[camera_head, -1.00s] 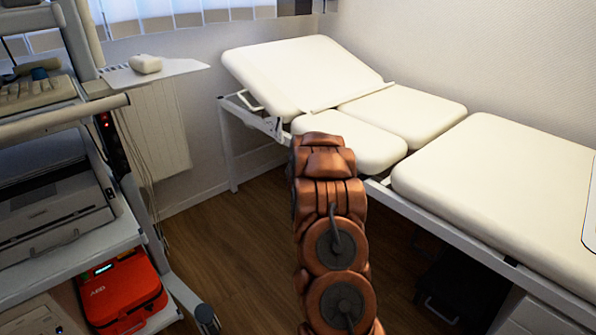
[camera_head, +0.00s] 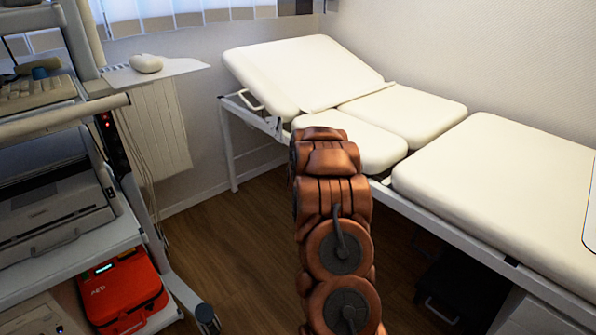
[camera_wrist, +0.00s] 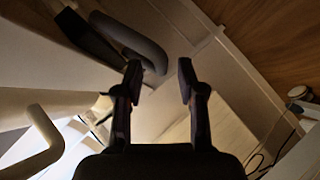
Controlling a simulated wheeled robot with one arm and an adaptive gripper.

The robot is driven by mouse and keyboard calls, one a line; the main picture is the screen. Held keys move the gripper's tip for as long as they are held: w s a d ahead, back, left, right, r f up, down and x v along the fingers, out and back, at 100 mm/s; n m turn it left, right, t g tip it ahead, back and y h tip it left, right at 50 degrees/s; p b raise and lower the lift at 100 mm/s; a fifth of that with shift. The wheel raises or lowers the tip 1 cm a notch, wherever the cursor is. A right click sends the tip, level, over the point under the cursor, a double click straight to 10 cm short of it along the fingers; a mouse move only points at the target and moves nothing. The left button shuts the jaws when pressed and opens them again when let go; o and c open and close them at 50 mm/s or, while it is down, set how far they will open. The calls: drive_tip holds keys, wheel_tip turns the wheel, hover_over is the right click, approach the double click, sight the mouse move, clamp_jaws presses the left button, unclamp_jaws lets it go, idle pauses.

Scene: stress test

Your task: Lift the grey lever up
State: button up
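In the wrist view, a dark grey rounded bar (camera_wrist: 132,42), which looks like the grey lever, lies at the top, just beyond the tip of my gripper's left finger. My gripper (camera_wrist: 159,68) is open, with a clear gap between its two dark fingertips and nothing held. The bar is not between the fingers; whether the left fingertip touches it cannot be told. In the head view, the cream examination couch (camera_head: 490,180) has a raised backrest (camera_head: 300,70). My arm hides my gripper there, and the lever cannot be made out.
A pale bent handle (camera_wrist: 45,135) is at the lower left of the wrist view. In the head view, an equipment trolley (camera_head: 85,245) with a red AED case (camera_head: 123,292) stands left. A radiator (camera_head: 155,130) is by the wall. Wooden floor (camera_head: 235,225) lies open between.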

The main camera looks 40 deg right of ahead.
drive_tip(key=v, duration=0.9)
drive_tip(key=shift+s, duration=0.2)
drive_tip(key=shift+a, duration=0.1)
drive_tip(key=s+a+r+m+g+y+p, duration=0.1)
drive_tip(key=s+a+r+g+y+p, duration=0.3)
drive_tip(key=a+r+p, duration=0.7)
drive_tip(key=s+a+r+m+y+p, duration=0.15)
drive_tip(key=s+a+r+p, duration=0.4)
drive_tip(key=a+r, duration=0.75)
drive_tip(key=s+a+r+g+p, duration=0.2)
drive_tip(key=s+a+r+p, duration=0.2)
drive_tip(key=s, duration=0.6)
drive_tip(key=s+a+r+m+g+y+p, duration=0.1)
drive_tip(key=s+a+r+g+p, duration=0.2)
drive_tip(key=s, duration=0.8)
drive_tip(key=s+a+r+g+y+p, duration=0.1)
drive_tip(key=s+a+r+g+p, duration=0.1)
drive_tip(key=s+a+r+p, duration=0.4)
drive_tip(key=s+a+r, duration=0.2)
drive_tip(key=s+a, duration=0.2)
drive_tip(key=shift+s+a+r+g+p, duration=0.3)
drive_tip(key=shift+s+a+r+p, duration=0.05)
drive_tip(key=shift+r, duration=0.05)
